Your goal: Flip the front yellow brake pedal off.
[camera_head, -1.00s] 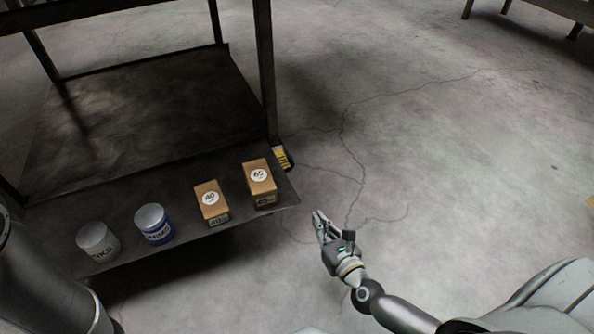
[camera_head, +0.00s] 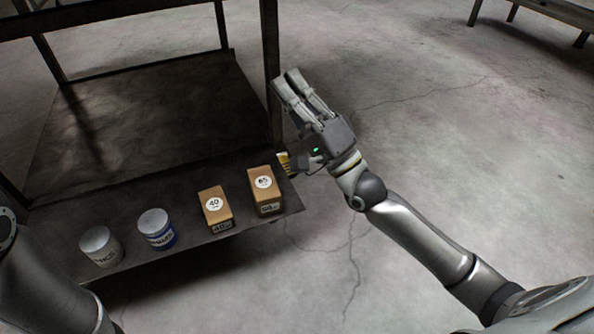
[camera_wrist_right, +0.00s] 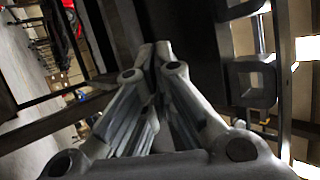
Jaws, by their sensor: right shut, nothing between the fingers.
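The yellow pedal (camera_head: 284,163) shows in the head view at the right end of the stand's lower shelf, beside the stand's leg. My right gripper (camera_head: 291,80) is shut and empty. In the head view it appears above and just right of the pedal, near the dark leg; part of the pedal is hidden behind the gripper's base. In the right wrist view the fingers of my right gripper (camera_wrist_right: 160,55) meet at their tips, with dark metal parts around them. I cannot tell whether they touch anything. My left gripper is out of view.
On the shelf (camera_head: 130,268) stand a white can (camera_head: 100,248), a blue-and-white can (camera_head: 156,230), a box marked 40 (camera_head: 215,209) and another box (camera_head: 265,192). A dark stand leg (camera_head: 270,70) rises close to my gripper. The concrete floor to the right is open.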

